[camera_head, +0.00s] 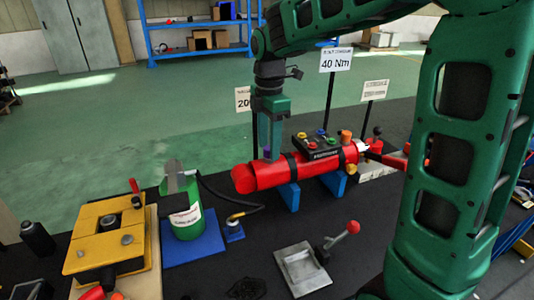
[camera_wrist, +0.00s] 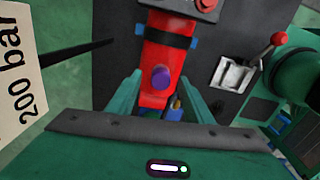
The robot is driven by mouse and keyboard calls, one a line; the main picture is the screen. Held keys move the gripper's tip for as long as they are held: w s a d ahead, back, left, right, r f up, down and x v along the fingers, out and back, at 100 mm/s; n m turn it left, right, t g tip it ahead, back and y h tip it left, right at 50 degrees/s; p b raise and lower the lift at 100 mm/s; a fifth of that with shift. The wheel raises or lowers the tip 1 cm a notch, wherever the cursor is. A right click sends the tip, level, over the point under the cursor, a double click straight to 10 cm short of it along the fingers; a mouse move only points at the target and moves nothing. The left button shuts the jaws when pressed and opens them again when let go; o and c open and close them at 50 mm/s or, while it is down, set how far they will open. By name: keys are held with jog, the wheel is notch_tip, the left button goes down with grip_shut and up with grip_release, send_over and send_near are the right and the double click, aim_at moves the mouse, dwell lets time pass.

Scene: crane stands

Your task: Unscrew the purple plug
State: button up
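The purple plug (camera_wrist: 161,76) sits on top of the red cylinder (camera_wrist: 157,52) in the wrist view, near the cylinder's end. In the head view the red cylinder (camera_head: 265,173) lies on blue supports, and the plug is mostly hidden by my gripper. My gripper (camera_head: 271,153) points down over the left part of the cylinder. In the wrist view my gripper (camera_wrist: 160,84) is open, with green fingers apart on either side of the plug. I see a gap between the plug and each finger. How far the fingertips are above the cylinder is hard to tell.
A lever plate with a red knob (camera_head: 302,269) lies in front. Signs reading 40 Nm (camera_head: 335,60) and 200 bar (camera_wrist: 15,95) stand near my arm.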

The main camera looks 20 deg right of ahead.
jog(key=shift+c, duration=0.9)
